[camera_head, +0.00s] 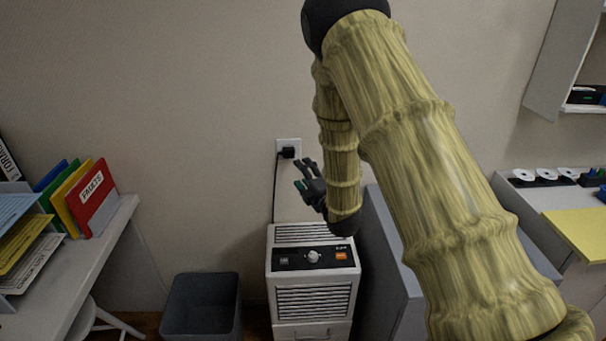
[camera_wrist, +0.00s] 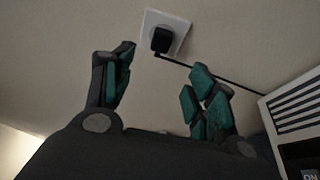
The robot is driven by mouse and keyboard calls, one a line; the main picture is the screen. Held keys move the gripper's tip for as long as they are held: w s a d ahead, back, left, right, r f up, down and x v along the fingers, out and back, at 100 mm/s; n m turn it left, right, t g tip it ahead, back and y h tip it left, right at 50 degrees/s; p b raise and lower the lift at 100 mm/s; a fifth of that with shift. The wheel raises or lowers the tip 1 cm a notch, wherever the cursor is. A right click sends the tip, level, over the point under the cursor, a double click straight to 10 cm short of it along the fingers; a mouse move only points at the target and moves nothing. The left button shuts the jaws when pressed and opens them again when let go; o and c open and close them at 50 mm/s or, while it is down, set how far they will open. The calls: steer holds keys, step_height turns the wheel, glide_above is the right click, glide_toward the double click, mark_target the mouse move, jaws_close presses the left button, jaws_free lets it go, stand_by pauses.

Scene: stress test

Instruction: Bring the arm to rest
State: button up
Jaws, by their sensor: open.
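My arm (camera_head: 420,150), with a yellow-brown bark-like surface, rises from the lower right of the head view and folds over at the top. My gripper (camera_head: 305,172) hangs at the end of the folded part, in front of the wall just below the outlet. In the wrist view my gripper (camera_wrist: 158,85) has its dark, teal-padded fingers spread apart with nothing between them. A black plug (camera_wrist: 162,40) sits in the white wall outlet (camera_wrist: 180,26), beyond the fingertips. The plug also shows in the head view (camera_head: 287,153).
A white appliance (camera_head: 312,282) with a dial stands below my gripper, and the plug's cord runs down behind it. A grey bin (camera_head: 201,306) stands to its left. A desk with folders (camera_head: 95,198) is at the left. Grey furniture (camera_head: 381,250) and a white counter (camera_head: 548,198) are at the right.

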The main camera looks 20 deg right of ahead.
steer(key=s+a+f+m+g+h, duration=0.1)
steer(key=s+f+m+g, duration=0.4)
steer(key=s+f, duration=0.7)
steer(key=s+a+f+m+g+h, duration=0.1)
steer(key=s+f+m+g, duration=0.4)
steer(key=s+f, duration=0.75)
steer(key=s+a+f+m+g, duration=0.1)
steer(key=s+f+m+g, duration=0.1)
steer(key=s, duration=0.7)
steer(key=s+a+f+m+g, duration=0.1)
steer(key=s+f+m+g, duration=0.2)
steer(key=s, duration=0.6)
steer(key=s+a+f+m+g+p, duration=0.1)
steer(key=s+f+m+g, duration=0.2)
steer(key=s+f, duration=0.3)
steer(key=s+m, duration=0.1)
steer(key=s, duration=0.3)
steer(key=shift+a+m, duration=0.3)
steer(key=shift+a, duration=0.05)
